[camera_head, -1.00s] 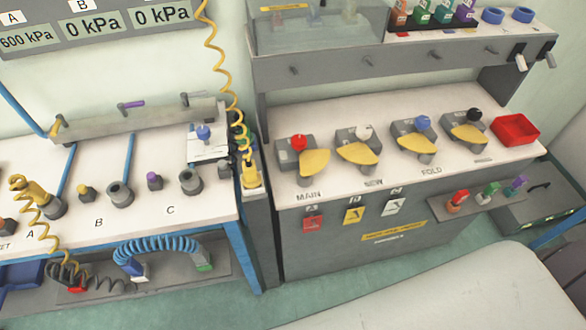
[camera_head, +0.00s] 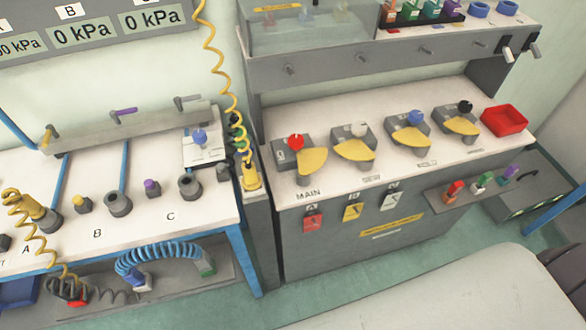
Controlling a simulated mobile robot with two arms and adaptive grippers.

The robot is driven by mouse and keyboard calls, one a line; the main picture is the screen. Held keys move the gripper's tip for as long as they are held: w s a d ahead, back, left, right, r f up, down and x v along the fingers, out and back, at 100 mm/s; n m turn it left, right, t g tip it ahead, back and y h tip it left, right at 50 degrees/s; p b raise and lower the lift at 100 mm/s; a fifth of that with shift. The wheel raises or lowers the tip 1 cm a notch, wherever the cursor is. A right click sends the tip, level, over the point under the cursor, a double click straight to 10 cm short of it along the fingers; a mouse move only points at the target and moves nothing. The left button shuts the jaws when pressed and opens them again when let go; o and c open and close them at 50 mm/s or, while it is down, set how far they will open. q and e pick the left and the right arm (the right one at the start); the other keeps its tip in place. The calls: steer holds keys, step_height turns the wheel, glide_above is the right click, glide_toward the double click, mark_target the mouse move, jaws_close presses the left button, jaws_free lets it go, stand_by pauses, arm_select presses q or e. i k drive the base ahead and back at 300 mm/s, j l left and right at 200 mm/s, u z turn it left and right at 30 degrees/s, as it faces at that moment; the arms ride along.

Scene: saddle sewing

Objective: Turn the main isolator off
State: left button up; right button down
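The main isolator (camera_head: 307,157) is the leftmost switch on the right-hand bench, above the printed word MAIN. It has a grey box, a red ball knob (camera_head: 295,142) and a yellow fan-shaped plate. The red knob is at the upper left of the plate. Three similar switches stand to its right, with a white knob (camera_head: 359,130), a blue knob (camera_head: 416,118) and a black knob (camera_head: 464,107). Neither of my grippers shows in the head view.
A red tray (camera_head: 504,121) sits at the bench's right end. Red, yellow and white tags hang on the front. A coiled yellow hose (camera_head: 219,80) hangs between the benches. A pale surface (camera_head: 430,295) fills the lower right.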

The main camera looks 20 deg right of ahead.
mark_target(309, 160)
steer(key=j+z, duration=0.35)
steer(key=j, duration=0.2)
steer(key=j+z, duration=0.4)
steer(key=j, duration=0.15)
